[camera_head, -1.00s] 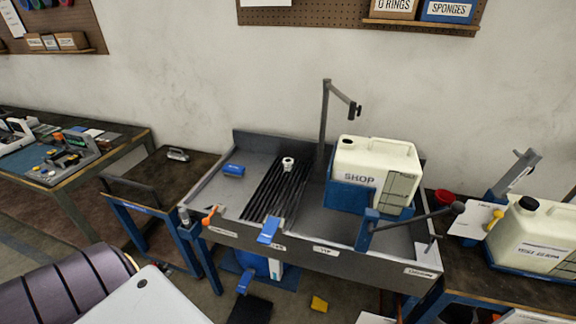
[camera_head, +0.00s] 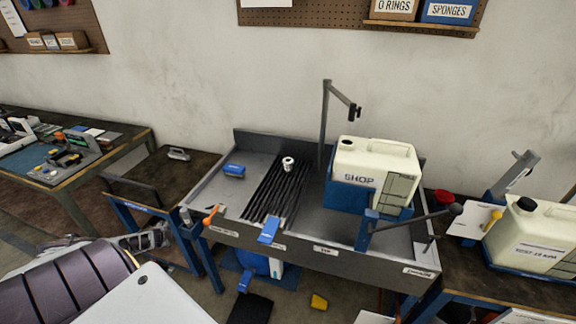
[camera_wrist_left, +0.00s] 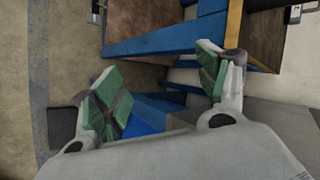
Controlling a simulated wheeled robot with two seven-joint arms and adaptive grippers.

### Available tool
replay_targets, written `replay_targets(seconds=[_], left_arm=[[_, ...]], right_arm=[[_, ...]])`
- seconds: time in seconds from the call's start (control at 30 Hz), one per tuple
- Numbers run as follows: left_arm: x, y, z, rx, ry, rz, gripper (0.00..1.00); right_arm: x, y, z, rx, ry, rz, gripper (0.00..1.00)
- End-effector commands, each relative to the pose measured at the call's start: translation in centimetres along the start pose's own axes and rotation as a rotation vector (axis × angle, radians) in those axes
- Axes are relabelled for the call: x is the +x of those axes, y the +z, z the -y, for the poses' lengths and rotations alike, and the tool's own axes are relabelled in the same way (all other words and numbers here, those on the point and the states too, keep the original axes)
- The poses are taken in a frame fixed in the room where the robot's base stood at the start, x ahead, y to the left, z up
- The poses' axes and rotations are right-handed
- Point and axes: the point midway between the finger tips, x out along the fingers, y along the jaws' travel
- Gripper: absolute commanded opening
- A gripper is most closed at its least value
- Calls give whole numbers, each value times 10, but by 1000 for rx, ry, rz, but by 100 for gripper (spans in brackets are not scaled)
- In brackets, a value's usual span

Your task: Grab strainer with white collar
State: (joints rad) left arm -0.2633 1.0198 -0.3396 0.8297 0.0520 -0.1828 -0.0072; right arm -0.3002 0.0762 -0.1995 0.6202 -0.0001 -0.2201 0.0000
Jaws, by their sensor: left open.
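A small part with a white collar (camera_head: 288,163), which looks like the strainer, stands on the black slatted rack (camera_head: 272,192) in the grey sink. It is small here, so its body is hard to make out. My left gripper (camera_head: 158,236) shows at the lower left of the head view, in front of the sink's left end and well apart from the part. In the left wrist view, its green-padded fingers (camera_wrist_left: 160,88) are spread with nothing between them. The part does not show in that view. My right gripper is not in view.
A blue block (camera_head: 234,171) lies left of the rack. A cream SHOP jug (camera_head: 372,162) stands at the sink's right, near a grey post (camera_head: 323,125). An orange-handled valve (camera_head: 211,215) and a blue lever (camera_head: 269,230) are at the front edge. A dark side table (camera_head: 180,177) is left.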

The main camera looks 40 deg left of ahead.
Motion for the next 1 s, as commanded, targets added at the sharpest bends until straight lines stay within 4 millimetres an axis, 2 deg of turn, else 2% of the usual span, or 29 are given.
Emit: replay_targets(seconds=[0.03,0.1,0.33,0.5,0.8,1.0], left_arm=[[-3,-2,22,20,-19,-12,74],[-7,-6,47,45,-40,-27,74],[-26,-25,122,144,-103,-90,74],[-43,-46,171,239,-142,-149,74],[-84,-98,237,474,-206,-277,74],[-119,-145,260,701,-253,-400,74]], right_arm=[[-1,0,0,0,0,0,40],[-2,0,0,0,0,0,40],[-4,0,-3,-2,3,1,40],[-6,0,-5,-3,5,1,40],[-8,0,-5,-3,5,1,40],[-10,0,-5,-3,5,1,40]])
